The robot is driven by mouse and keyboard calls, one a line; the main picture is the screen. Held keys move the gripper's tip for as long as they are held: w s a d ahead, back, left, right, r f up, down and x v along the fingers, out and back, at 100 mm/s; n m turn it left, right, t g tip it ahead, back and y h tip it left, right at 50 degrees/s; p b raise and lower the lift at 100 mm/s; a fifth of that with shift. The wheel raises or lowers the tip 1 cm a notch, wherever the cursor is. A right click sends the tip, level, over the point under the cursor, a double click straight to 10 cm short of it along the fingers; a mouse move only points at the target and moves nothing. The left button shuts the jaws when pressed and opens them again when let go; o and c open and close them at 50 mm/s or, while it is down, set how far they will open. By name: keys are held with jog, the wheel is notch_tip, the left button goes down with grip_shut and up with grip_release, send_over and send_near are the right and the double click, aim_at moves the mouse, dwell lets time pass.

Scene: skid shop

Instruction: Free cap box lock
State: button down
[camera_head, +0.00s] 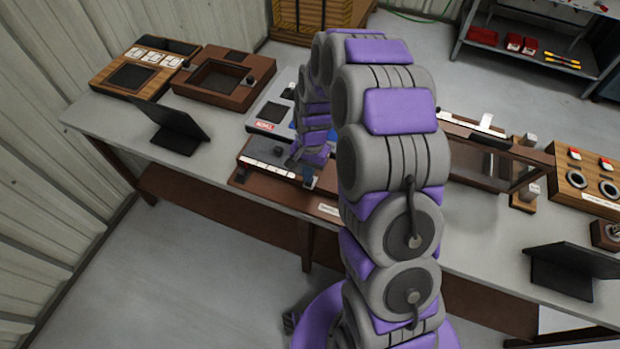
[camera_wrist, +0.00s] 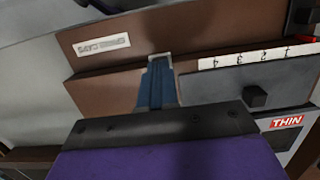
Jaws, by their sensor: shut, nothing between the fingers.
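The cap box, a brown box (camera_wrist: 110,92) with a grey sliding-looking top plate (camera_wrist: 225,88), fills the middle of the wrist view. The plate bears a black knob (camera_wrist: 255,96); beside it runs a white strip numbered 1 to 4 (camera_wrist: 255,58) with a red end. A label (camera_wrist: 102,46), apparently "SPARE CAPS", appears upside down. In the head view, the grey plate (camera_head: 262,155) sits on the table left of my arm. My gripper (camera_wrist: 159,62) is shut and empty, its tips at the box's brown edge beside the plate. I cannot tell whether they touch. The lock is not clearly identifiable.
A panel with a red "THIN" label (camera_wrist: 286,122) lies beside the box. On the table (camera_head: 92,118) are a brown framed box (camera_head: 252,92), a black stand (camera_head: 168,128) and, at right, another black stand (camera_head: 570,272). A clear-sided case (camera_head: 480,160) stands right of my arm.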

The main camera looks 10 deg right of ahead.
jog(key=s+a+p, duration=0.1)
jog(key=s+a, duration=0.4)
jog(key=s, duration=0.1)
jog(key=shift+s, duration=0.3)
dwell(4.6)
jog(key=shift+w+d, duration=0.1)
jog(key=shift+d, duration=0.05)
jog(key=shift+w+d+r+p, duration=0.1)
jog(key=shift+w+d+p, duration=0.05)
jog(key=shift+w+p, duration=0.15)
notch_tip(320, 180, up, 8)
jog(key=p, duration=0.3)
dwell(0.7)
dwell(0.3)
